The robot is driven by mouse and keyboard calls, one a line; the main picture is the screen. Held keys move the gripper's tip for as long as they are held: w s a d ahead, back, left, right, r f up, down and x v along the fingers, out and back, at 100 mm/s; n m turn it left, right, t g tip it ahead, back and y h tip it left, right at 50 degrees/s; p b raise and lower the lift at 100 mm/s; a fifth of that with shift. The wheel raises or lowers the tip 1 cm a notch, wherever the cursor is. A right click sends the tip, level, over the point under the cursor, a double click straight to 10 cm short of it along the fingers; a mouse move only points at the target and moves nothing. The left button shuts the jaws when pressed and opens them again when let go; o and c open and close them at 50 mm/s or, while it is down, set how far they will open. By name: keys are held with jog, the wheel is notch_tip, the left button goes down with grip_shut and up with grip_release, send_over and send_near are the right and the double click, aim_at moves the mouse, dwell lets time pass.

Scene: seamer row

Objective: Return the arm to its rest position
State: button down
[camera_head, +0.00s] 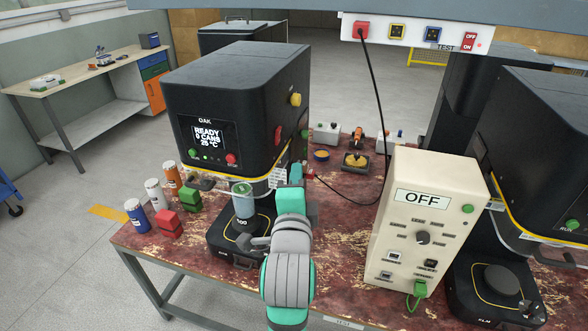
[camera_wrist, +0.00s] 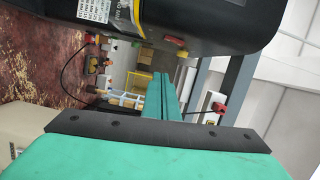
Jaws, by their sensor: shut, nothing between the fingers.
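My arm, teal and grey, reaches up from the bottom middle of the head view and is bent in front of the black OAK machine (camera_head: 235,95). My gripper (camera_head: 296,172) is at the right side of that machine, partly hidden by my own arm. In the wrist view its two long teal fingers (camera_wrist: 162,88) lie together, shut, with nothing between them. A can (camera_head: 243,203) stands on the machine's lower plate, left of my arm.
A cream box marked OFF (camera_head: 425,222) stands right of my arm on the worn red table (camera_head: 335,285). A black cable (camera_head: 373,90) hangs behind. Blue (camera_head: 137,216), white (camera_head: 154,193) and orange (camera_head: 172,178) cans stand left. A second machine (camera_head: 535,150) is at right.

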jog(key=shift+s+a, duration=0.1)
jog(key=shift+s, duration=0.4)
jog(key=shift+w+f, duration=0.15)
jog(key=s+f+n+g+y, duration=0.1)
jog(key=s+f+n, duration=0.5)
jog(key=f, duration=0.7)
jog(key=s+f+n, duration=0.3)
jog(key=s+f, duration=0.5)
jog(key=f, duration=0.4)
jog(key=s+a+f+n, duration=0.1)
jog(key=s+f+n, duration=0.3)
jog(key=s, duration=1)
jog(key=s+f+n+g, duration=0.1)
jog(key=s+f+n, duration=0.3)
jog(key=s, duration=1)
jog(key=shift+a+n, duration=0.35)
jog(key=shift+n, duration=0.05)
